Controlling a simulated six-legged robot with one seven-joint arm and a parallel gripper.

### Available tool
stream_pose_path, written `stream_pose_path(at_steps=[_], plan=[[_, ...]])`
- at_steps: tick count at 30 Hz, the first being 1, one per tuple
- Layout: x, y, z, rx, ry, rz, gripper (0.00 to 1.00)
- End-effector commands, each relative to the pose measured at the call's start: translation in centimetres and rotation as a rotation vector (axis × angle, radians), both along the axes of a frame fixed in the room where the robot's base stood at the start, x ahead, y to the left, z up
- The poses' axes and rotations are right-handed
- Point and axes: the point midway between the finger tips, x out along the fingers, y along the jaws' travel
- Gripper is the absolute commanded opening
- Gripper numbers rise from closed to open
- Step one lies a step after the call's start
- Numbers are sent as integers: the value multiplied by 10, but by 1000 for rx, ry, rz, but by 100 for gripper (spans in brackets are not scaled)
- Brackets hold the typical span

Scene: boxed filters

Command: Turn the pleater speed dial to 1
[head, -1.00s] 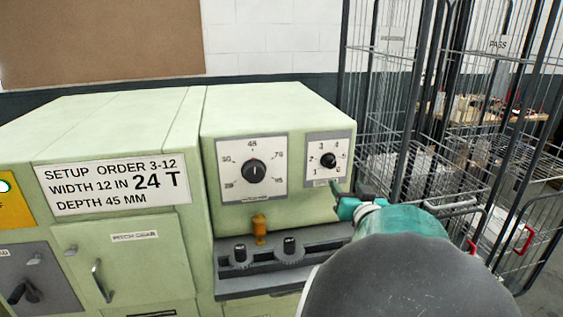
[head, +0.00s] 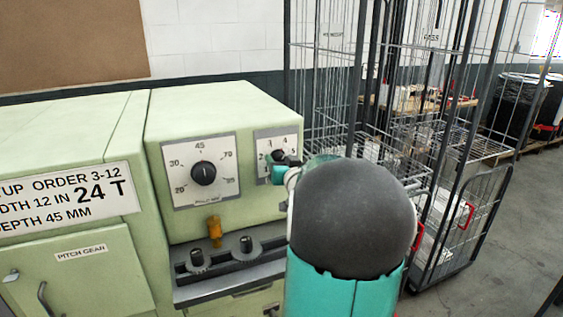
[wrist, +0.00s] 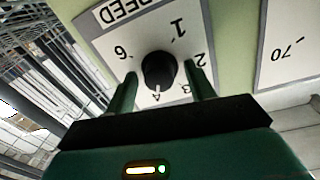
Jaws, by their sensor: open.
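The speed dial is a black round knob (wrist: 159,71) on a white plate (wrist: 104,40) marked SPEED, upside down in the wrist view. Its white mark points toward the 4; the 1 is on the opposite side. My gripper (wrist: 162,73) is open, with one green finger on each side of the knob. I cannot tell whether either finger touches it. In the head view the small dial plate (head: 267,138) is at the machine's right, and my teal gripper (head: 280,171) and arm cover its lower part.
A larger dial (head: 203,173), set near 45, is left of the small one. Wire cages (head: 340,60) stand to the right. A setup order label (head: 75,196) is on the left.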

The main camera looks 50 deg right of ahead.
Motion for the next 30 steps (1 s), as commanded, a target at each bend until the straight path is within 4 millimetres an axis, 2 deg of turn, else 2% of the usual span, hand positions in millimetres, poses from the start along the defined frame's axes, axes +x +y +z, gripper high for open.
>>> stream_pose_path(at_steps=[2, 3, 9, 20, 30], plan=[[-1, 0, 0, 0, 0, -1, 54], [-1, 0, 0, 0, 0, -1, 50], [-1, 0, 0, 0, 0, -1, 11], [-1, 0, 1, -14, 7, -1, 10], [1, 1, 1, -152, 86, 1, 10]])
